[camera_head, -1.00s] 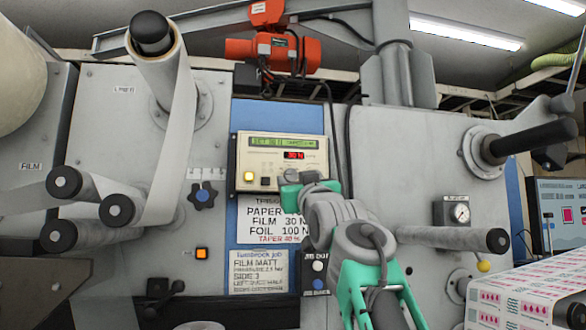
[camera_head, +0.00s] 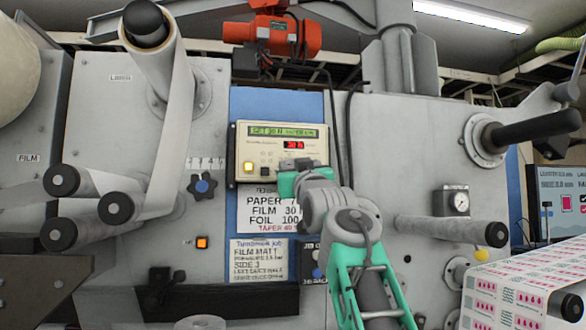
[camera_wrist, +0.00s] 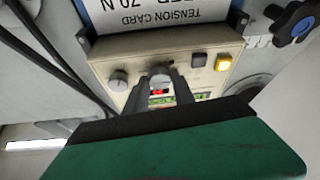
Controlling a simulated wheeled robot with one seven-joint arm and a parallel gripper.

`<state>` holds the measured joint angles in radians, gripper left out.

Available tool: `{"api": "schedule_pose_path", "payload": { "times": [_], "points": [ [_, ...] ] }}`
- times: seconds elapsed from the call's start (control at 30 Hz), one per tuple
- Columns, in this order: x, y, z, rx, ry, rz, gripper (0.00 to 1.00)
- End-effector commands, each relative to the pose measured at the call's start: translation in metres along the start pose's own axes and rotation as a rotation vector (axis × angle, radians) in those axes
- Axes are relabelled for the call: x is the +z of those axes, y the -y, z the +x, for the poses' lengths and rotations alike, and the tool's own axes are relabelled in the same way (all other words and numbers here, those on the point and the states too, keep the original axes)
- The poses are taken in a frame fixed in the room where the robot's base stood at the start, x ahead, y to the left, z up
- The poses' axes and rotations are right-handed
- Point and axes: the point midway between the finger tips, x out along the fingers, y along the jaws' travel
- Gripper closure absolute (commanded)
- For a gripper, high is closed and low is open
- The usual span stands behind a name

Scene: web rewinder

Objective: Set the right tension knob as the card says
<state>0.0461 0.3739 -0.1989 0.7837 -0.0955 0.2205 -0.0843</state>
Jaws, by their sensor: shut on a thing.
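The tension controller (camera_head: 280,148) is a cream box on the blue column. Its green display seems to read SET 30 N, with a small red readout beneath. My gripper (camera_wrist: 160,82) is shut on a round grey knob (camera_wrist: 160,81) on its face, seen upside down in the wrist view. Another grey knob (camera_wrist: 118,81) stands free beside it, on the picture's left. In the head view my gripper hides both knobs. The tension card (camera_head: 267,212) below reads FILM 30, FOIL 100 and TAPER; the wrist view shows 70 N in the PAPER line. The job card (camera_head: 258,260) reads FILM MATT.
A lit yellow button (camera_wrist: 223,63) and a dark button (camera_wrist: 198,60) sit beside the held knob. A blue star knob (camera_head: 202,186) and orange switch (camera_head: 202,243) are left of the cards. Rollers (camera_head: 455,232) jut out on both sides. Black cables hang close by.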

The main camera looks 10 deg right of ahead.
Motion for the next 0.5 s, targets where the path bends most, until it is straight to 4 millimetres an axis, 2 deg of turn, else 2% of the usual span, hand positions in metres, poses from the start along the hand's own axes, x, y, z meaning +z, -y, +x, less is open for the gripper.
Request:
{"api": "schedule_pose_path", "payload": {
  "times": [0.13,0.5],
  "points": [
    [-0.0003,0.0,-0.0001,0.0,0.0,0.0,1.0],
    [-0.0009,0.0001,-0.0002,0.008,-0.001,0.018,1.0]
  ]
}}
